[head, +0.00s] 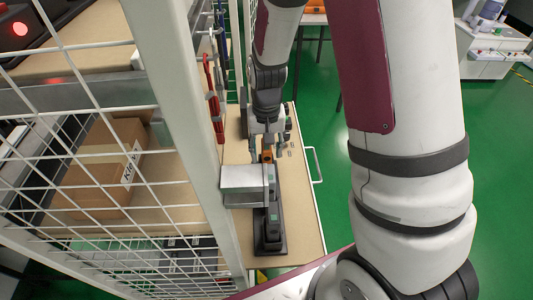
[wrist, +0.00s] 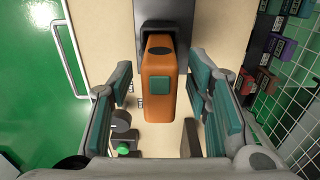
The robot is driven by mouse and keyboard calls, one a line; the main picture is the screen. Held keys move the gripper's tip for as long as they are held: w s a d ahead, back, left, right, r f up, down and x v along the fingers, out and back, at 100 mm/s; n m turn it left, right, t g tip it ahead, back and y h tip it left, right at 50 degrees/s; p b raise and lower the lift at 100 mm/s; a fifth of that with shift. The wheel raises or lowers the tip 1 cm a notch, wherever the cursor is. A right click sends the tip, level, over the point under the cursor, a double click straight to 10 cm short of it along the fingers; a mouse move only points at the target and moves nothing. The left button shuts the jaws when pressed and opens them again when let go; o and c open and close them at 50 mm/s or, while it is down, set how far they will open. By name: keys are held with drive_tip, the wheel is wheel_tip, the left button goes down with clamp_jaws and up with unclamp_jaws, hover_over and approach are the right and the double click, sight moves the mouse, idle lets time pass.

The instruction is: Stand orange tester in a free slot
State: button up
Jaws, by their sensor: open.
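The orange tester (wrist: 160,105), with a teal square on its face and a dark top, is between the fingers of my gripper (wrist: 162,82) in the wrist view. My gripper is open, with a narrow gap visible on each side of the tester. A small part of the orange tester (head: 267,155) shows below my wrist in the head view. A long black rack (head: 270,240) extends toward the near end of the bench, with a dark tester-like unit (head: 274,214) on it. Its slots are hard to make out. I cannot tell whether the orange tester is seated in anything.
A grey box (head: 245,180) sits left of the rack, close to the tester. A white mesh frame (head: 185,110) bounds the left side. The wooden bench (head: 302,205) is clear right of the rack. Small dark parts, one green-topped (wrist: 123,149), lie near the left finger.

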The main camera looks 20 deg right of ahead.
wheel_tip(320, 180, up, 10)
drive_tip(key=shift+f, duration=0.1)
idle(0.6)
drive_tip(key=s+r+n+t+p, duration=0.3)
drive_tip(key=s+r+p, duration=0.5)
drive_tip(key=s+r, duration=1.6)
drive_tip(key=shift+s+d+n+t, duration=0.15)
drive_tip(key=shift+s+n+t, duration=0.15)
drive_tip(key=shift+s+t, duration=0.3)
